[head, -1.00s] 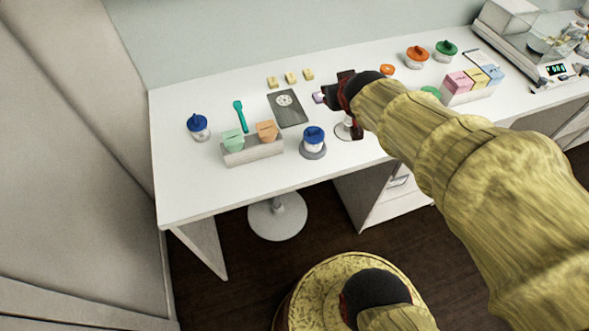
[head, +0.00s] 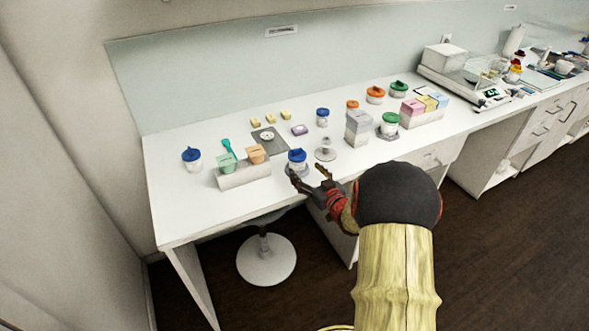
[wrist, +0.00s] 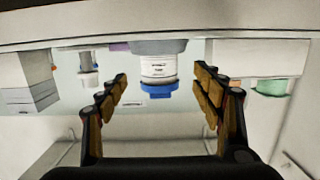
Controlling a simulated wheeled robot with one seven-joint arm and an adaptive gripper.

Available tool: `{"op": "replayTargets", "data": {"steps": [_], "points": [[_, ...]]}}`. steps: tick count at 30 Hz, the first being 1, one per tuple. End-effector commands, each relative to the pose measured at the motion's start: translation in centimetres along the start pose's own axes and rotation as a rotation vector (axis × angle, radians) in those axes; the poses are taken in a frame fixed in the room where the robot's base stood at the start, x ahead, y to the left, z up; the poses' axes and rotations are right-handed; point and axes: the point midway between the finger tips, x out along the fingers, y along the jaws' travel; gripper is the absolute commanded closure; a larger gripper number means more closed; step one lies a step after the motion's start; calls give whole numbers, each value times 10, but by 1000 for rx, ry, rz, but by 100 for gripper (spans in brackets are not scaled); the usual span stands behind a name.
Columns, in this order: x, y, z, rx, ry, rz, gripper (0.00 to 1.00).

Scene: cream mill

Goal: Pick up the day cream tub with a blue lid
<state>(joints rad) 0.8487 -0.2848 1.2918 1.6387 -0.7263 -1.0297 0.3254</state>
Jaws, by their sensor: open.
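Three blue-lidded tubs show in the head view: a front one (head: 297,160) on a grey round base, one at the left (head: 191,160), and one farther back (head: 322,117). Their labels are too small to read, so I cannot tell which is day cream. My gripper (head: 308,175) is open and empty at the table's front edge, just short of the front tub. In the wrist view, which is upside down, this white tub (wrist: 158,68) with its blue lid lies ahead, centred between the open fingers (wrist: 161,80).
A tray (head: 245,178) with green and orange cartons stands left of the front tub. Green-lidded (head: 389,124) and orange-lidded tubs (head: 375,95) are farther right. The table's front left is clear.

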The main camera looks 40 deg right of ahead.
Motion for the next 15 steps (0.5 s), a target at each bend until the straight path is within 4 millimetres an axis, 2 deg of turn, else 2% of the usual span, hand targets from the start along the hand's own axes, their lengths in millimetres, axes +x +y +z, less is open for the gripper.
{"op": "replayTargets", "data": {"steps": [12,15], "points": [[52,1,2,-2,0,-1,33],[59,1,1,-1,-1,1,33]]}}
